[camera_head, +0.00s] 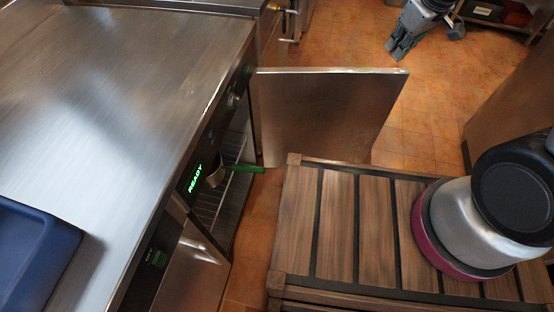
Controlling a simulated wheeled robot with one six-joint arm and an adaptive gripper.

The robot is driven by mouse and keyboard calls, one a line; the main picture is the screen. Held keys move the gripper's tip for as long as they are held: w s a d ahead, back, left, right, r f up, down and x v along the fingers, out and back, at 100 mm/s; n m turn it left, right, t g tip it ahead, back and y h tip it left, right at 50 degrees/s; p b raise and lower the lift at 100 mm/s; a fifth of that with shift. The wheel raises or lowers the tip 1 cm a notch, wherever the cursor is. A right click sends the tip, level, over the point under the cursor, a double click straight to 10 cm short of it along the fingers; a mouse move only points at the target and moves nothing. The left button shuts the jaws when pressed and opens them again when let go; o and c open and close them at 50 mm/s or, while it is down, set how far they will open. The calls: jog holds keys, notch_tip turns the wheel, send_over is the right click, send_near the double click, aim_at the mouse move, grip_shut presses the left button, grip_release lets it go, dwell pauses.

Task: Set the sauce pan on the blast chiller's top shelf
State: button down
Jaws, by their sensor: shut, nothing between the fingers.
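The blast chiller (180,195) stands at left-centre under the steel counter, its display reading READY. Its door (325,110) is swung open, and wire shelves show in the opening. My gripper (394,50) is shut and empty at the top right, beyond the open door and well apart from the pan.
A slatted wooden cart (340,225) stands close in front of the chiller. On its right side are stacked pots, with a silver pot (458,220) and a black pan (515,185). A blue tray (35,255) lies on the counter (110,100). Tiled floor is clear behind the door.

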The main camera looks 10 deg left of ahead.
jog(key=s+a+f+n+g, duration=0.1)
jog(key=s+a+f+n, duration=0.2)
jog(key=a+f, duration=0.6)
jog(key=s+a+f+n+g+y, duration=0.1)
jog(key=s+a+f+n, duration=0.2)
jog(key=f, duration=1.6)
jog(key=s+a+f+n+g+y, duration=0.1)
jog(key=s+a+f+n, duration=0.2)
jog(key=s+a+f, duration=0.5)
jog(key=shift+a+f, duration=3.3)
jog(key=shift+f, duration=0.15)
jog(key=a, duration=0.9)
jog(key=w+a, duration=0.1)
jog(key=a, duration=0.4)
jog(key=shift+a, duration=0.15)
